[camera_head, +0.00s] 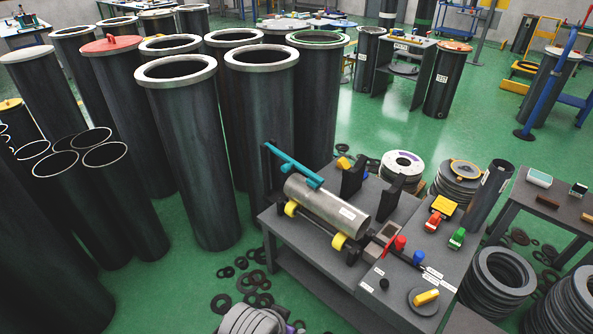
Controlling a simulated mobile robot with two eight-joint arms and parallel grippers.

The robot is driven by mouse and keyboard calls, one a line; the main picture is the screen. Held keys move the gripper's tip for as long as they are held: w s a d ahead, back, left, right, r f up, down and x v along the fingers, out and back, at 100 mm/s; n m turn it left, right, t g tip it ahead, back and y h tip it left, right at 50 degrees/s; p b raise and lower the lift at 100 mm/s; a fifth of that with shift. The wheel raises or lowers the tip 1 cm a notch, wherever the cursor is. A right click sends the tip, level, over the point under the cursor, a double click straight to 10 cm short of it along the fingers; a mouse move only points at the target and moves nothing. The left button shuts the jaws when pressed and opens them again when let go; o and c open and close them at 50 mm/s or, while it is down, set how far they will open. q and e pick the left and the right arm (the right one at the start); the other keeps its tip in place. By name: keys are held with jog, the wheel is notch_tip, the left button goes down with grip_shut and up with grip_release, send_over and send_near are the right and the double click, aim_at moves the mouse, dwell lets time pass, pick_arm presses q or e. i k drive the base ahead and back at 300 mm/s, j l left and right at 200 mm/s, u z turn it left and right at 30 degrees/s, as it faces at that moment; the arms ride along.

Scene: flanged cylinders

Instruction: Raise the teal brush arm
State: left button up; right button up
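The teal brush arm (294,166) is a slim teal bar above the left part of a grey workbench. It slopes down from a black upright post (266,172) at its left to a teal block at its right end. It lies just above the far end of a silver metal cylinder (327,204); I cannot tell whether they touch. The cylinder lies on its side on yellow rollers (338,241). Neither of my grippers is recognisable in view.
Tall dark flanged cylinders (188,150) crowd the left and back of the bench. The bench (300,259) carries red, green and yellow controls at its right. Stacked rings (497,280) stand at right, and loose black rings (252,281) lie on the green floor. A grey rounded shape shows at the bottom edge.

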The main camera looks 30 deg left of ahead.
aim_at(314, 180)
jog(key=i+j, duration=0.2)
jog(key=j, duration=0.25)
jog(key=i+j+u, duration=0.1)
jog(key=i+j, duration=0.15)
jog(key=j, duration=0.2)
jog(key=i+j, duration=0.25)
jog(key=j, duration=0.15)
jog(key=k+j+u, duration=0.05)
